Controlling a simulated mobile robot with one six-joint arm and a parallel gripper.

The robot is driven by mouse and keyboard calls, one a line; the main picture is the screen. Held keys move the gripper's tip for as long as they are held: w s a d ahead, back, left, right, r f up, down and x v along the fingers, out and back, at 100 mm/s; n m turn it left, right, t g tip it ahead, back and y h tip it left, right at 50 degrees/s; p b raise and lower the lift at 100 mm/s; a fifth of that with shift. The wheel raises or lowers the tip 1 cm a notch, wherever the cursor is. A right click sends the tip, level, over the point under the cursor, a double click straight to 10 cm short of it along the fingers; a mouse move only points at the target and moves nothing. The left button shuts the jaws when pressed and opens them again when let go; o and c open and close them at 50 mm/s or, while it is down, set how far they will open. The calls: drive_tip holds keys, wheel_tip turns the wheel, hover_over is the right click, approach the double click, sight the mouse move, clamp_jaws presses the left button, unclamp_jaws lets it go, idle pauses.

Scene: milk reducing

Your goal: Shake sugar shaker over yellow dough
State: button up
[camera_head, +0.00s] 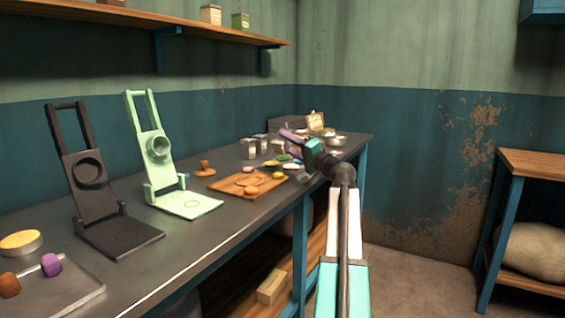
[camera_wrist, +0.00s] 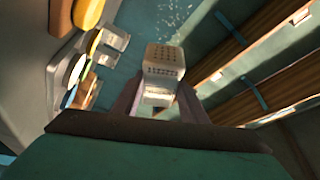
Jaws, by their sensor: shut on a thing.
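My gripper (camera_head: 292,135) is raised over the far part of the dark workbench, its fingers pointing left and away. In the wrist view my gripper (camera_wrist: 160,100) is shut on a pale metal sugar shaker (camera_wrist: 164,62) with a perforated top. The shaker cannot be made out clearly in the head view. A wooden board (camera_head: 228,186) with several tan and orange dough pieces lies nearer on the bench. Small yellow items (camera_head: 279,175) lie just beyond it, below my gripper; which one is the yellow dough I cannot tell. Yellow rounds (camera_wrist: 87,12) show at the wrist view's left.
Several metal tins (camera_head: 248,148) stand behind the board. A mint press (camera_head: 158,160) and a black press (camera_head: 90,180) stand on the bench's nearer half. A tin with yellow contents (camera_head: 20,242) and a tray (camera_head: 62,288) are at the near left. A wooden shelf (camera_head: 130,22) hangs above.

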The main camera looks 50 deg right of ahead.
wheel_tip(320, 180, up, 2)
drive_tip(key=shift+r+p, duration=0.25)
drive_tip(key=shift+p, duration=0.2)
drive_tip(key=shift+f, duration=0.1)
drive_tip(key=shift+f+b, duration=1.25)
drive_tip(key=shift+f, duration=0.25)
drive_tip(key=shift+r, duration=0.1)
drive_tip(key=shift+r+p, duration=0.75)
drive_tip(key=shift+r, duration=0.75)
drive_tip(key=shift+f, duration=0.15)
